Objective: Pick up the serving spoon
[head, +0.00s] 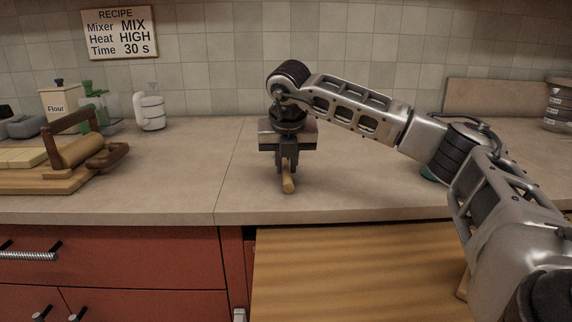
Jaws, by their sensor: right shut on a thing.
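My right gripper (287,165) points down over the counter, in the middle of the head view. It is shut on a light wooden piece (288,184), which looks like the end of the serving spoon's handle. This piece sticks out toward me below the fingers. The rest of the spoon is hidden behind the gripper. I cannot tell whether the spoon touches the counter. My left gripper is not in view.
A flour canister (60,101) and a white bottle (150,108) stand behind. A wooden surface (350,275) lies in front, below the counter (180,180). The counter left of my gripper is clear.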

